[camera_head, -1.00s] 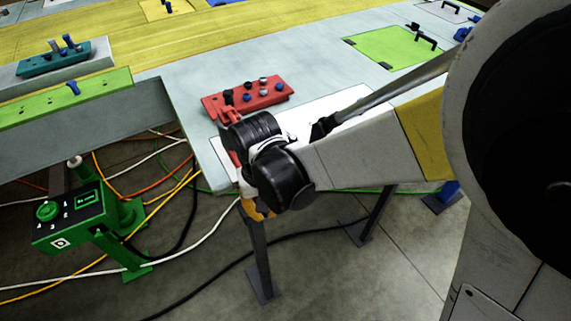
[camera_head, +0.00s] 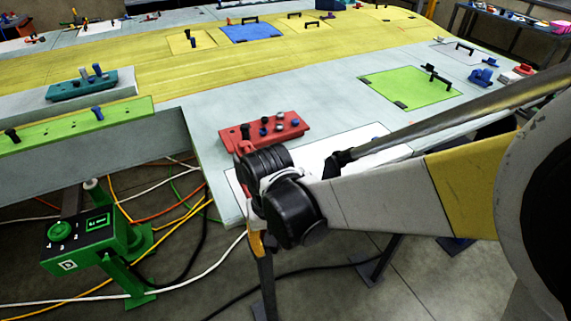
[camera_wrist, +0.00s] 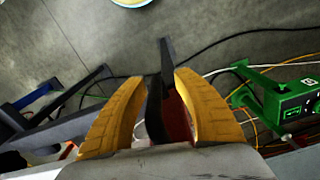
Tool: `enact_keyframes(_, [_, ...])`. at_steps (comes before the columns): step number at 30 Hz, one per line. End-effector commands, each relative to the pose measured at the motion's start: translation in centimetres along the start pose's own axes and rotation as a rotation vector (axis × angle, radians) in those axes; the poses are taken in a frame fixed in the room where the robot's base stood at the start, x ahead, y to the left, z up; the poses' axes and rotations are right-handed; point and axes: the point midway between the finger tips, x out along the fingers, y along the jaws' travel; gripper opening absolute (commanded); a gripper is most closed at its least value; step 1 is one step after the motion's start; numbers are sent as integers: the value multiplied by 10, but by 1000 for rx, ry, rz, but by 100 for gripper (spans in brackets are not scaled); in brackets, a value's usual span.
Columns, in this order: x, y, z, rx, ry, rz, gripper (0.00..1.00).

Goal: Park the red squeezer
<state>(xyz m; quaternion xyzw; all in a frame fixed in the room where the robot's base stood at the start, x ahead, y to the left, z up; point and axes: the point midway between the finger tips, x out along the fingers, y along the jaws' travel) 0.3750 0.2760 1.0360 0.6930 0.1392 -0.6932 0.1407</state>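My gripper (camera_wrist: 160,78) points down just off the near edge of the table, seen past my dark wrist joints in the head view. In the wrist view its two yellow fingers stand on either side of a red and dark thing, which I take for the red squeezer (camera_wrist: 177,118). It fills most of the gap and seems to be held, though finger contact is only partly visible. In the head view a bit of red shows beside my wrist; the rest is hidden. A red block with pegs (camera_head: 290,128) lies on the table behind my wrist.
The pale table corner (camera_head: 225,208) and a white sheet (camera_head: 365,140) lie close to my wrist. A green pedestal (camera_head: 110,240) with cables stands on the floor at left. A green panel (camera_head: 405,85) and a teal block (camera_head: 75,85) lie farther back.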

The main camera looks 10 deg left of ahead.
Motion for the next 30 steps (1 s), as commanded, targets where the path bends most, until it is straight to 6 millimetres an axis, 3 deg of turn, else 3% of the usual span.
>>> enact_keyframes(9, [-70,0,1,-1,0,-1,36])
enact_keyframes(15, [-99,-1,0,-1,0,-1,36])
enact_keyframes(27, [-106,0,0,-1,0,-1,36])
enact_keyframes(30, [-106,7,2,9,13,-5,36])
